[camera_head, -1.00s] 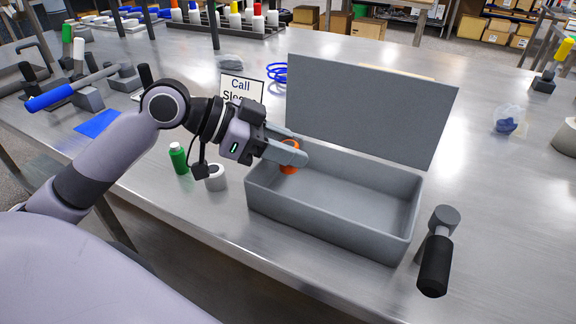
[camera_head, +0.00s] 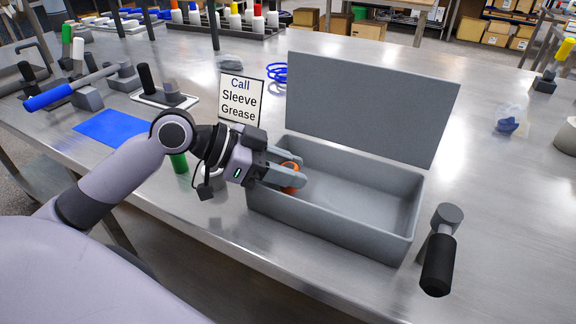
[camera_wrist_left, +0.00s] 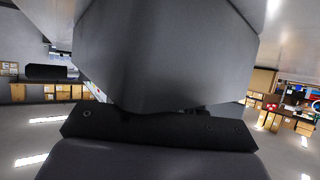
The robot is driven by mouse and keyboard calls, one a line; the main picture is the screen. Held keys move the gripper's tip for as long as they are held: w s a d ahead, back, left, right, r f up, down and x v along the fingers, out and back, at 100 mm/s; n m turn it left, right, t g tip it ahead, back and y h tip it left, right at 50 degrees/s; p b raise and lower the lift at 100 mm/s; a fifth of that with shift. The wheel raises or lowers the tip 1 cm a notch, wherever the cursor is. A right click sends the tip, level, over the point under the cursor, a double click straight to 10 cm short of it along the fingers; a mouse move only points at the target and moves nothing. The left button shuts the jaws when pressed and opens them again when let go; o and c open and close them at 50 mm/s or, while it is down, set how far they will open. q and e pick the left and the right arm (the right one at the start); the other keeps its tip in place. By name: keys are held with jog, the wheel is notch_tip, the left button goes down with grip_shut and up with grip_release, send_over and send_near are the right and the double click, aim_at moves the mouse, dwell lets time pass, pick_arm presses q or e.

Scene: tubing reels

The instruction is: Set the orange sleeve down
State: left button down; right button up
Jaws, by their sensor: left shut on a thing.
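The orange sleeve (camera_head: 291,165) is partly hidden between the fingers of my left gripper (camera_head: 298,173). The gripper is shut on it. It holds the sleeve inside the left end of the open grey box (camera_head: 385,247). I cannot tell whether the sleeve touches the box floor. The left wrist view is filled mostly by dark grey surfaces, and the sleeve cannot be seen there. My right gripper does not show.
The box's raised lid (camera_head: 370,108) stands at the back. A sign reading "Call Sleeve Grease" (camera_head: 240,98) is behind my arm. A green bottle (camera_head: 179,162) is partly hidden by it. A black-handled tool (camera_head: 438,262) lies right of the box. The box's right half is empty.

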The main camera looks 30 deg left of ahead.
pick_arm(q)
jog(key=c, duration=0.7)
grip_release()
jog(key=shift+f, duration=0.1)
jog(key=shift+r, duration=0.25)
jog(key=shift+r+p, duration=0.45)
jog(key=shift+b+v, duration=1)
jog(key=shift+v, duration=5)
